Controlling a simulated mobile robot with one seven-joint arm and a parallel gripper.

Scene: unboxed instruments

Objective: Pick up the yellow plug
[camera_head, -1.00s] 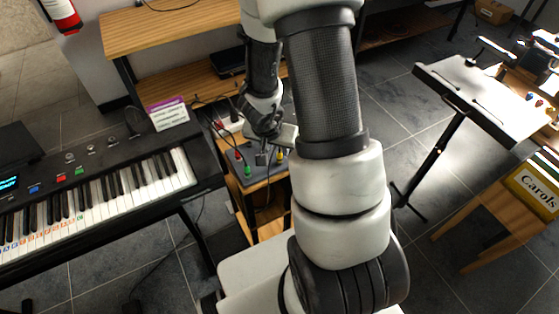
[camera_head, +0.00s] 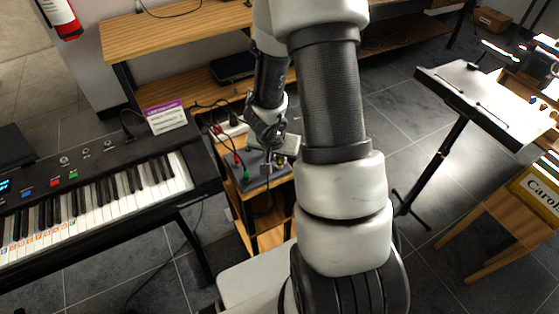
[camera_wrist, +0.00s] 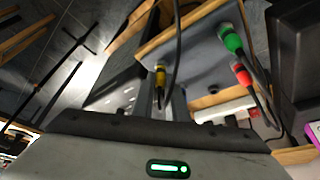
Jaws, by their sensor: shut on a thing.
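The yellow plug (camera_wrist: 160,76) is between the fingers of my gripper (camera_wrist: 161,100) in the wrist view, with a black cable running up from it. My gripper is shut on it. In the head view my gripper (camera_head: 267,166) is over the grey panel (camera_head: 248,180), and the yellow plug cannot be made out there. In the wrist view a dark, empty socket shows on the panel (camera_wrist: 196,60), to the right of the plug. The plug appears clear of the panel.
A green plug (camera_wrist: 232,42) and a red plug (camera_wrist: 240,72) sit on the panel's right side in the wrist view. A keyboard (camera_head: 100,195) stands left, a white power strip (camera_head: 230,128) lies behind the panel, and a music stand (camera_head: 480,95) stands right.

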